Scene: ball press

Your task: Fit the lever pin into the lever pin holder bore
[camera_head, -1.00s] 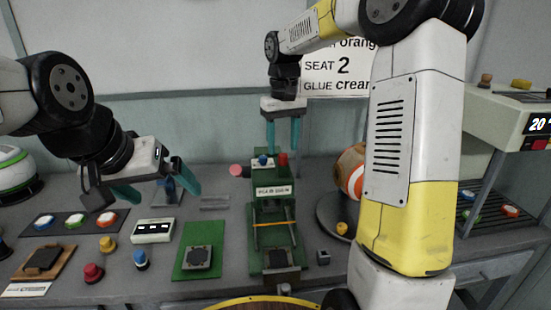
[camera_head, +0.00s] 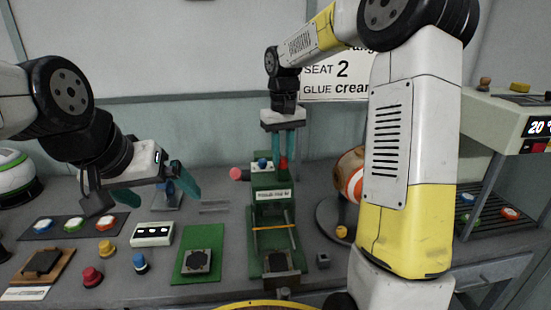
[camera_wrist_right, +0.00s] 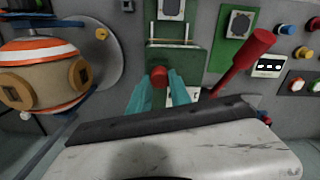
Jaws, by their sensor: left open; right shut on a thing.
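A short red cylinder, which I take for the lever pin (camera_head: 283,163), sits at the top of the green press (camera_head: 272,232). My right gripper (camera_head: 283,152) points down over the press and is shut on the red cylinder. The right wrist view shows the cylinder (camera_wrist_right: 158,76) between the teal fingertips. The holder bore cannot be made out; the fingers and pin cover that area. A red lever handle (camera_wrist_right: 245,60) slants beside the press; its pinkish end (camera_head: 238,174) shows in the head view. My left gripper (camera_head: 160,196) is open and empty, above the table left of the press.
A blue knob (camera_head: 262,163) is beside the pin. A striped ball (camera_head: 350,178) stands right of the press. A green plate (camera_head: 197,252), a white button box (camera_head: 153,235) and several coloured buttons lie to the left. A grey machine (camera_head: 500,115) stands at the right.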

